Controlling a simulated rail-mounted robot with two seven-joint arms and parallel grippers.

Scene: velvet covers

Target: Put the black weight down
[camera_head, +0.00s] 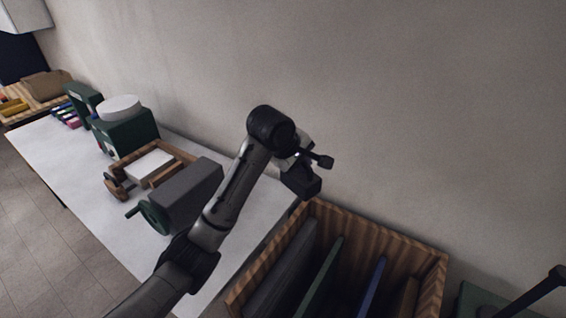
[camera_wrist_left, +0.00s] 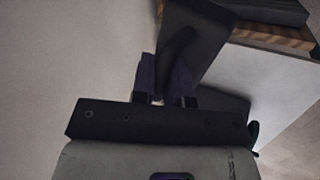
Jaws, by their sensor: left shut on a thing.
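The black weight (camera_wrist_left: 207,28) shows in the left wrist view as a dark slab with a curved handle between my left fingers. My left gripper (camera_wrist_left: 166,92) is shut on that handle. In the head view the end of my left arm, with a dark block at its tip, is above the wall-side edge of the white table, just left of the wooden crate. There I cannot clearly separate fingers from weight. My right gripper is not in view.
A striped wooden crate (camera_head: 425,255) with upright dark, green and blue panels stands at the lower right. On the white table (camera_head: 75,170) are a grey block with a green wheel (camera_head: 153,217), a wooden frame (camera_head: 182,153) and a green box (camera_head: 130,133). The wall is close behind.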

